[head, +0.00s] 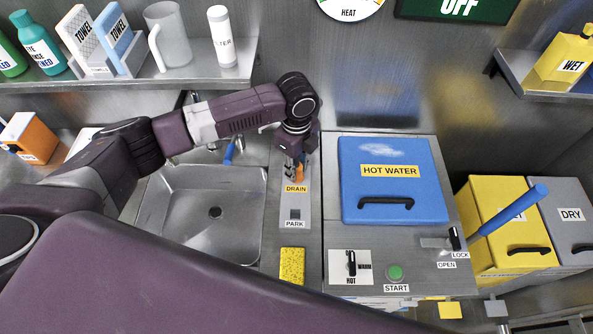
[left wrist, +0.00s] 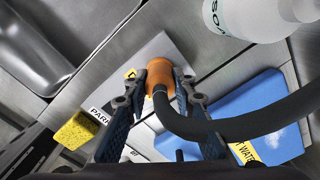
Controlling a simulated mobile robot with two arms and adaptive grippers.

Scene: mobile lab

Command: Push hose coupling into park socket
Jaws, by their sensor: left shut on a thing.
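My left gripper (head: 294,160) is over the far end of the grey socket panel (head: 301,204), near the DRAIN label (head: 296,188). It is shut on the orange hose coupling (head: 300,173). In the left wrist view the coupling (left wrist: 159,72) sits between the fingertips, with the black hose (left wrist: 245,122) curving off to the right. Whether the coupling is seated in the drain socket or just above it, I cannot tell. The dark square park socket (head: 295,213) shows empty beside the PARK label (head: 294,224), at the near end of the panel. My right gripper is not in view.
The steel sink (head: 207,240) is left of the panel, and the blue HOT WATER lid (head: 390,205) is right of it. A yellow sponge (head: 291,266) lies just in front of the panel. In the left wrist view a white bottle (left wrist: 240,18) is close at the upper right.

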